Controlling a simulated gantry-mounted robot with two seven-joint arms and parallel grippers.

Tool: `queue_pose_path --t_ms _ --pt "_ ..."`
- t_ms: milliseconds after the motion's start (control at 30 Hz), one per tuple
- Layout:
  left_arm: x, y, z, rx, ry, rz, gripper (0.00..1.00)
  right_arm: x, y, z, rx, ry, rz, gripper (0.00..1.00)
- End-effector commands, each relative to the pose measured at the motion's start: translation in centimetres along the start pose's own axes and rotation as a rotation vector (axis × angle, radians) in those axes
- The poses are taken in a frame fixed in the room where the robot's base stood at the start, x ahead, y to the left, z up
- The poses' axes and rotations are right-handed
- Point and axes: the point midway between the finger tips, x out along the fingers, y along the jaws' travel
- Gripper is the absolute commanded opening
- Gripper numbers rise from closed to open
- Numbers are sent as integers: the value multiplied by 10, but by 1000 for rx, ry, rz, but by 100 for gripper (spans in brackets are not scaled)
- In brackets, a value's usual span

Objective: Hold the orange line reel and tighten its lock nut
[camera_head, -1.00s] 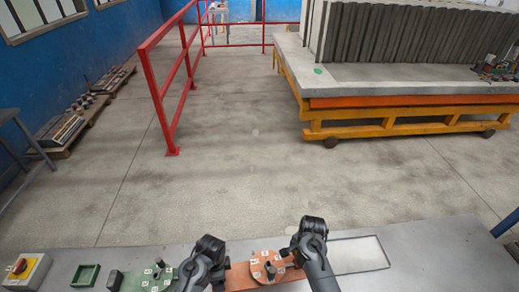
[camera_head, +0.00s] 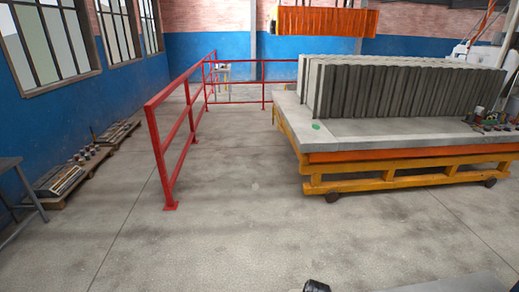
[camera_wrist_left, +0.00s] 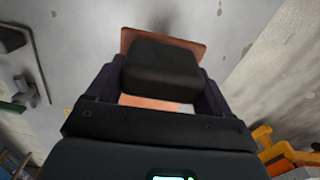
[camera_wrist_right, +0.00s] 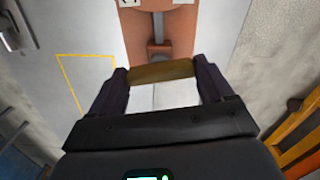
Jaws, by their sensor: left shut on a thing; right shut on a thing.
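In the left wrist view my left gripper (camera_wrist_left: 160,80) is shut on a dark block (camera_wrist_left: 160,65). An orange-brown surface (camera_wrist_left: 190,46) shows behind and below the block; whether the block is joined to it I cannot tell. In the right wrist view my right gripper (camera_wrist_right: 160,82) is shut on a tan bar (camera_wrist_right: 161,71) lying across between its fingers. Beyond it an orange-brown part (camera_wrist_right: 181,33), with a dark post and white labels at the top edge, lies on the bench. I cannot make out the lock nut.
The grey bench top (camera_wrist_left: 90,40) lies under both grippers. A yellow outlined rectangle (camera_wrist_right: 62,72) marks it in the right wrist view. In the head view a red railing (camera_head: 168,150) and a yellow trolley (camera_head: 400,183) stand on the floor beyond, with open floor between them.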

Motion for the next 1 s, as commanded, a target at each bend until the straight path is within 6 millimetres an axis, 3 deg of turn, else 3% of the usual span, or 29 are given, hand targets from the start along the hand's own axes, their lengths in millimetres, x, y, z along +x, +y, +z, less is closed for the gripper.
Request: queue_pose_path --t_ms 67,100,167,567,767,1000 --pt "0 0 0 -1 0 0 32 -1 0 0 0 0 -1 50" --pt "0 0 0 -1 0 0 32 -1 0 0 0 0 -1 83" --pt "0 0 0 -1 0 0 32 -1 0 0 -1 0 -1 92" --pt "-1 -1 0 0 1 -2 32 -6 0 -1 -1 2 -2 92" --pt "-1 -1 0 0 1 -2 32 -31 -1 -1 -1 3 -3 92" --pt "-1 -1 0 0 1 -2 32 -76 -1 -1 -3 4 -4 92"
